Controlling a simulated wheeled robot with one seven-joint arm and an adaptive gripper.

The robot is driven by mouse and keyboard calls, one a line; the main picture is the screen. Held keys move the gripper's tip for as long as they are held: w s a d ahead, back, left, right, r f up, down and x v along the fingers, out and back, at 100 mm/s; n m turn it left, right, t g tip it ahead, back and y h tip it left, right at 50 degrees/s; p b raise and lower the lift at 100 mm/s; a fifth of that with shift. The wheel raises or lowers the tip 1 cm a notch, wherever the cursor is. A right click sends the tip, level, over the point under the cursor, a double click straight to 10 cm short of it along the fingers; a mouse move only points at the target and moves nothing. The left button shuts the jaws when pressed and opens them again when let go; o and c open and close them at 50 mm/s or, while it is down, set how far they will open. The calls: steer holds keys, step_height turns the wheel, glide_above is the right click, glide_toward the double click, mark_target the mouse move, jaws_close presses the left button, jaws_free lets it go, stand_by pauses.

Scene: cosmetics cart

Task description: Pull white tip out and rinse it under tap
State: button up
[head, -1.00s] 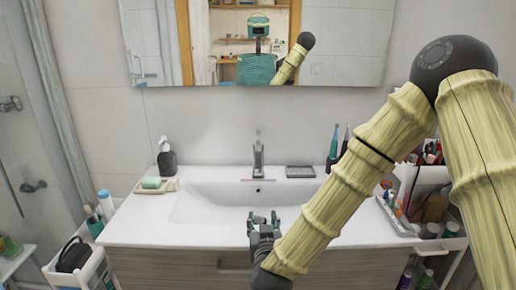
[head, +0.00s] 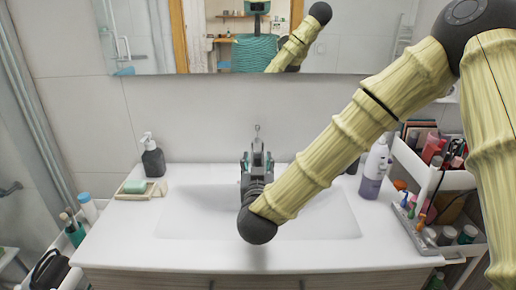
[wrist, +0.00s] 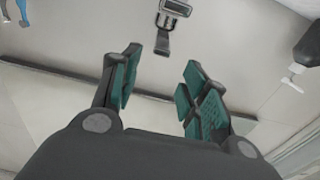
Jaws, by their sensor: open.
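My gripper (head: 257,163) is open and empty over the basin (head: 185,215), in front of the tap (head: 257,132). In the wrist view its green-padded fingers (wrist: 160,90) are spread, and the metal tap (wrist: 174,12) shows beyond them, apart from them. The wrist picture appears upside down. A blue, toothbrush-like piece (wrist: 22,12) is cut off at its upper left corner. No white tip can be made out in either current view.
A dark soap pump (head: 152,158) and a green soap (head: 135,186) on a tray stand left of the basin. A lilac-and-white bottle (head: 374,170) stands right, near a crowded cosmetics cart (head: 470,250). A mirror (head: 150,40) hangs above. The front counter is clear.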

mark_target(257, 149)
steer(key=w, duration=0.3)
steer(key=w+f, duration=0.1)
steer(key=w, duration=0.2)
steer(key=shift+w+f+p, duration=0.15)
steer(key=shift+w+p, duration=0.05)
steer(key=shift+p, duration=0.2)
steer(key=shift+w+r, duration=0.25)
steer(key=shift+w, duration=0.25)
steer(key=shift+w+f+p, duration=0.25)
steer(key=shift+w+p, duration=0.05)
steer(key=shift+w, duration=0.55)
steer(key=shift+s+r, duration=0.1)
steer(key=shift+r, duration=0.05)
jaws_close()
